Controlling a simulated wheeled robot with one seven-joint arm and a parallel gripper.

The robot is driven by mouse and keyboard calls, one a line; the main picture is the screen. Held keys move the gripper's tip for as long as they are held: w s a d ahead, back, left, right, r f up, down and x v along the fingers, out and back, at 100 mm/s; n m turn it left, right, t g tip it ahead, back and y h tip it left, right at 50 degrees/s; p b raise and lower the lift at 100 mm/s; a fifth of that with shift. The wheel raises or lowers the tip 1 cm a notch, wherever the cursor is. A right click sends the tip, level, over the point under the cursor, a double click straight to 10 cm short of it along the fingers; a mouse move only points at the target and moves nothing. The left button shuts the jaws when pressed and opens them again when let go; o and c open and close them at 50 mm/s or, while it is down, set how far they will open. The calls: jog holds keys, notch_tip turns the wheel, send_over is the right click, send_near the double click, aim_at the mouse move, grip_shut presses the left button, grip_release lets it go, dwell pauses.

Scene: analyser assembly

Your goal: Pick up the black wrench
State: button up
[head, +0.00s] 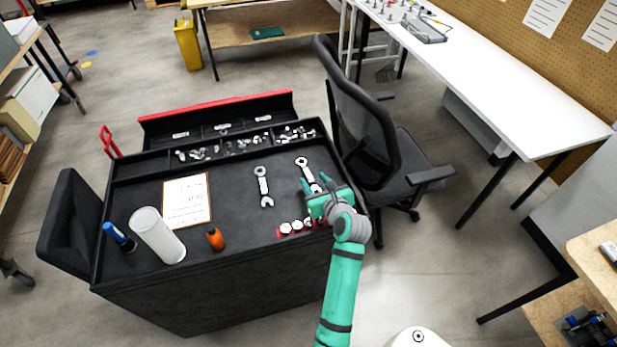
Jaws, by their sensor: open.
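Two wrenches lie on the black top of the tool cart. One wrench (263,186) is near the middle of the top and looks silver with a darker patch on its handle. The other wrench (303,164) lies to its right, also silvery, its lower end partly hidden by my gripper. Neither looks plainly black from here. My gripper (315,183), teal, is open, its fingers on either side of the right wrench's lower part in the picture. I cannot tell whether they touch it or how high they are.
The cart top (235,215) also holds a paper sheet (187,200), a white cylinder (157,236), an orange bottle (215,238), a blue item (119,237) and a red strip with round pieces (290,228). Small parts fill the back trays. An office chair (365,120) stands close at right.

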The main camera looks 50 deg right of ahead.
aim_at(307, 172)
jog(key=shift+x, duration=2.55)
grip_shut()
